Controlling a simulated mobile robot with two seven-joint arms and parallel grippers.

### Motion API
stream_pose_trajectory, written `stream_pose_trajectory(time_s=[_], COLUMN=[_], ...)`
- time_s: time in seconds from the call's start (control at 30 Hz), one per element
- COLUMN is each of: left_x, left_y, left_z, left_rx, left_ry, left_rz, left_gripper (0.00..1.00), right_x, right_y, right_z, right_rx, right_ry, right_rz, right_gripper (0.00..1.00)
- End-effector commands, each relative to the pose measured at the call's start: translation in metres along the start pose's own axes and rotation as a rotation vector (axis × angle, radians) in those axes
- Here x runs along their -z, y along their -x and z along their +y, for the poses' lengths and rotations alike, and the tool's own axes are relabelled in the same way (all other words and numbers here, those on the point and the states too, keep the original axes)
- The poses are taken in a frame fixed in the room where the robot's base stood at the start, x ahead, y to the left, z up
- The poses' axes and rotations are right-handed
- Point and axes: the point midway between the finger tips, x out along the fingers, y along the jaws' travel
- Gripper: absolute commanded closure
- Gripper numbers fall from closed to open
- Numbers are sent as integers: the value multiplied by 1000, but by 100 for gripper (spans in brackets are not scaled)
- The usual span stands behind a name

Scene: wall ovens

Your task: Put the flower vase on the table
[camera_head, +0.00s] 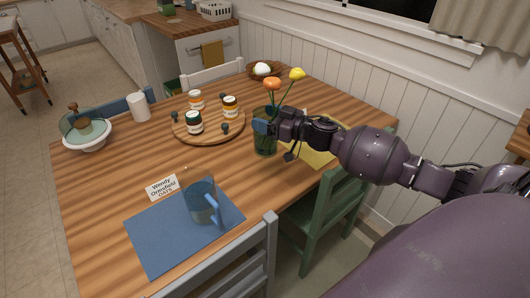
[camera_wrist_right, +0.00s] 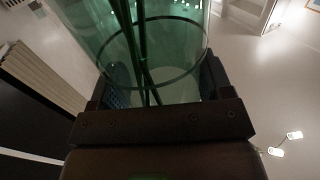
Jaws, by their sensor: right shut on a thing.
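The flower vase (camera_head: 265,140) is green glass and holds an orange flower and a yellow flower on long stems. It is upright at the right-hand part of the wooden table (camera_head: 120,180). My right gripper (camera_head: 264,127) is shut around the upper part of the vase. In the right wrist view the glass vase (camera_wrist_right: 160,50) with its stems fills the space between the fingers of my right gripper (camera_wrist_right: 155,90). The vase's base appears at the tabletop, but I cannot tell whether it touches. My left gripper is not in view.
A round wooden tray (camera_head: 180,134) with several jars is left of the vase. A yellow placemat (camera_head: 318,152) lies right of it.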

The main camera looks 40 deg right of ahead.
Motion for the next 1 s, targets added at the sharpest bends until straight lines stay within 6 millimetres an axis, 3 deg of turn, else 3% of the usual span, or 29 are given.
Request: stream_pose_trajectory(time_s=[0.1,0.3,0.57,0.87,1.0], left_x=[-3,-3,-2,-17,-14], left_y=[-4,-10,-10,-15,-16], left_z=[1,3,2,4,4], left_rx=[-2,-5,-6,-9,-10], left_ry=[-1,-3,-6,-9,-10], left_rz=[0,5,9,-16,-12], left_gripper=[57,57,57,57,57], right_x=[-29,-62,-74,-112,-115], right_y=[-1,0,-1,0,0], right_z=[0,0,0,0,0], right_rx=[-1,-1,0,-1,0], right_ry=[-5,-3,1,-3,2], right_rz=[-1,0,3,0,2], right_gripper=[84,84,84,84,84])
